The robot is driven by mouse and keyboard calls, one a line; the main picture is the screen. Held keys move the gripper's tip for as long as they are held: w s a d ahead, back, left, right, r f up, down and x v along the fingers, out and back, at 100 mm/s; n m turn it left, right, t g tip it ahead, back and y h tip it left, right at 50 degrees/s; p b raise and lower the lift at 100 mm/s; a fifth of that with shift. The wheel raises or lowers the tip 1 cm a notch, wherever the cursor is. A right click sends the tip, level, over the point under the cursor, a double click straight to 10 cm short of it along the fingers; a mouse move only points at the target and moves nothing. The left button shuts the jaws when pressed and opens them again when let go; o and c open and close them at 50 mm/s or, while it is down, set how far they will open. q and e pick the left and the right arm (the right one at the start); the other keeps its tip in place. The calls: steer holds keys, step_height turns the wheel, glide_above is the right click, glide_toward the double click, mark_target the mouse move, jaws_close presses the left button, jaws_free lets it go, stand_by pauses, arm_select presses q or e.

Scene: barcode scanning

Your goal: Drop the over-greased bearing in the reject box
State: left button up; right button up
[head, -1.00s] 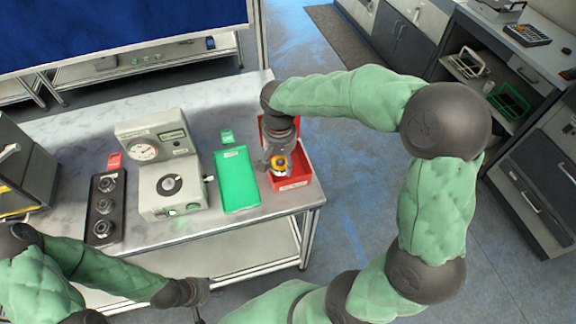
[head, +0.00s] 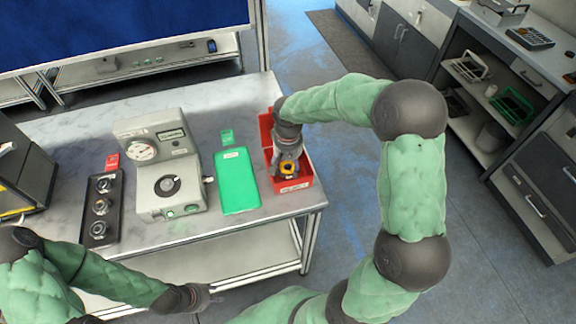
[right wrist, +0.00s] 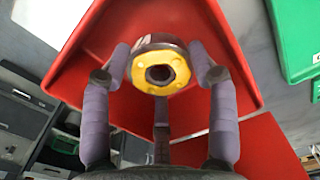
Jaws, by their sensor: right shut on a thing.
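The bearing (head: 288,169), with a yellow face and a dark rim, is inside or just above the red reject box (head: 304,181) at the table's right end. It also shows in the right wrist view (right wrist: 160,72), held between the fingers with the red box walls around it. My right gripper (head: 287,163) is shut on the bearing. Whether the bearing touches the box floor, I cannot tell. My left gripper (head: 210,298) is low at the front, away from the box; its fingers are too small to read.
A green tray (head: 237,182) lies left of the red box. A grey test device with a dial (head: 168,180) stands further left. A black tray (head: 88,231) holds several bearings. The table's right edge is close to the red box.

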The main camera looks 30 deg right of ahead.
steer(key=shift+f+b, duration=0.3)
steer(key=shift+f, duration=0.05)
steer(key=shift+f, duration=0.25)
steer(key=o, duration=1.2)
steer(key=shift+r, duration=0.1)
steer(key=shift+r, duration=0.25)
step_height(320, 180, up, 13)
steer(key=p, duration=0.3)
steer(key=shift+f, duration=0.2)
